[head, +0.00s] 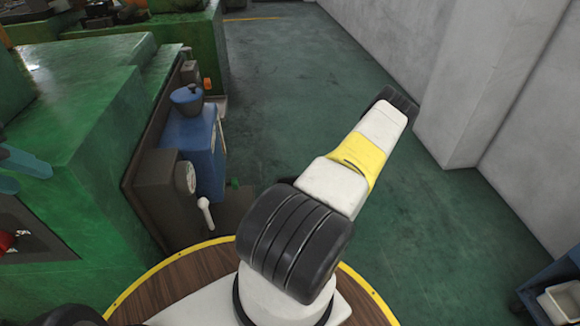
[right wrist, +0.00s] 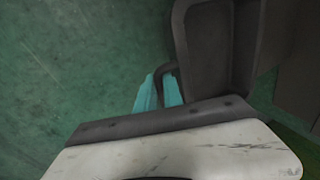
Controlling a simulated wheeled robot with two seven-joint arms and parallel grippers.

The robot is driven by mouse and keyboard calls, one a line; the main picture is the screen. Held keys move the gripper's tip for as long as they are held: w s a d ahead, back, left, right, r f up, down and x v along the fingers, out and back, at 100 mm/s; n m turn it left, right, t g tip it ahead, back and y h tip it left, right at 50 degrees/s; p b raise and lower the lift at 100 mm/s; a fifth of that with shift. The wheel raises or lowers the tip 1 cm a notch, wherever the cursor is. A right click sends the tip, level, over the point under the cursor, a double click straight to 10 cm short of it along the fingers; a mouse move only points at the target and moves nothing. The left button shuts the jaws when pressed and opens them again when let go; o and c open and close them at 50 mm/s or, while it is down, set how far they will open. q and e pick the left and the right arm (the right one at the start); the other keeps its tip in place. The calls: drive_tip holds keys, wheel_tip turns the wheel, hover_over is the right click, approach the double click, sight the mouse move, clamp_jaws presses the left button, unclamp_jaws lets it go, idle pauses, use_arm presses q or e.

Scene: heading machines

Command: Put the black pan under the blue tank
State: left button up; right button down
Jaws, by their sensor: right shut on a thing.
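The blue tank (head: 195,150) stands against the side of the green machine, left of centre in the head view, with a round blue cap on top. The black pan (right wrist: 208,50) shows in the right wrist view as a dark, rimmed tray above the green floor, cut off by the top edge. My right gripper (right wrist: 158,90) has its teal fingers shut on the pan's handle. In the head view a dark flat shape (head: 232,208) lies low beside the tank; I cannot tell if it is the pan. My left gripper (head: 30,170) is at the left edge, partly cut off, before the machine.
The green machine (head: 85,95) fills the left side. A dark box with a gauge (head: 160,185) stands in front of the tank. Green floor (head: 290,75) is clear up to the grey wall (head: 400,40). A blue cart (head: 540,285) with white items is at the lower right.

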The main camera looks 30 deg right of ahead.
drive_tip(key=shift+w, duration=0.25)
drive_tip(key=w+a+f, duration=0.1)
drive_tip(key=a, duration=0.1)
drive_tip(key=w+a+f, duration=0.1)
drive_tip(key=a, duration=0.2)
drive_tip(key=w+a+f, duration=0.1)
drive_tip(key=a, duration=0.1)
drive_tip(key=shift+w+a, duration=0.15)
drive_tip(key=shift+w, duration=0.2)
drive_tip(key=w+a, duration=0.3)
drive_tip(key=a, duration=0.3)
drive_tip(key=w+a, duration=0.3)
drive_tip(key=a, duration=0.4)
drive_tip(key=w+a, duration=0.3)
drive_tip(key=a, duration=0.3)
drive_tip(key=shift+w+a, duration=0.25)
drive_tip(key=shift+a, duration=0.15)
drive_tip(key=shift+f, duration=1.05)
drive_tip(key=c, duration=1.4)
unclamp_jaws()
